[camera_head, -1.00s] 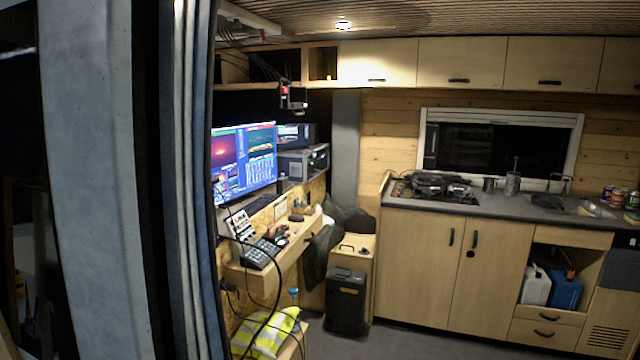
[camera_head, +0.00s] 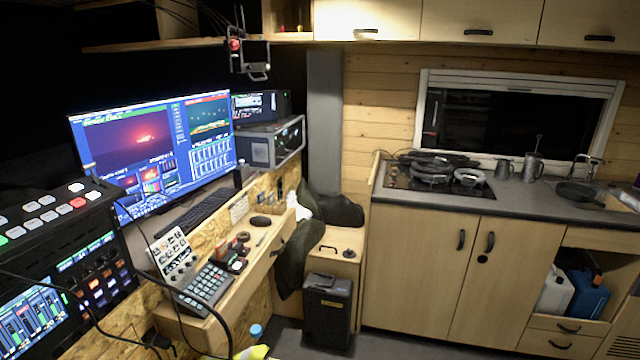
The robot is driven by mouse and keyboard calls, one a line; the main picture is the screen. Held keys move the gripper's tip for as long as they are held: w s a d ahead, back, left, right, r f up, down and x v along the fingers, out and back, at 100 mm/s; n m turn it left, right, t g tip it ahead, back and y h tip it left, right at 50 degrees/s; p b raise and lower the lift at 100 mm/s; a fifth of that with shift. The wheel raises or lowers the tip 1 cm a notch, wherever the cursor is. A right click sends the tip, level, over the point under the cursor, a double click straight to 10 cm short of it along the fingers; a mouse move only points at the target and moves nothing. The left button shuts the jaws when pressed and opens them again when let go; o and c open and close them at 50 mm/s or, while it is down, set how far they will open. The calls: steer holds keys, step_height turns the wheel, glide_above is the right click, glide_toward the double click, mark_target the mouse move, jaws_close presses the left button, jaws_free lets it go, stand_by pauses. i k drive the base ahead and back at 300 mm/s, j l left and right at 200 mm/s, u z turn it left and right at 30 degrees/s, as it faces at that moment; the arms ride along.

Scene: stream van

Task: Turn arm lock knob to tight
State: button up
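A dark bracket on an arm (camera_head: 249,57) hangs below the overhead shelf, left of the middle of the head view. A small red round part (camera_head: 235,44) sits at its upper left; it may be the arm lock knob. It is too small to tell how it is turned. My gripper is not in view.
A desk (camera_head: 190,322) runs along the left wall with a lit monitor (camera_head: 160,150), a keyboard (camera_head: 195,213) and control panels (camera_head: 205,287). A black rack unit (camera_head: 70,260) fills the lower left. A black case (camera_head: 327,312) stands by the counter (camera_head: 465,194). Cables hang across the left.

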mark_target(234, 45)
steer(key=i, duration=1.85)
steer(key=i+u, duration=0.25)
steer(key=i+l+u, duration=0.3)
steer(key=i, duration=0.2)
steer(key=j, duration=0.1)
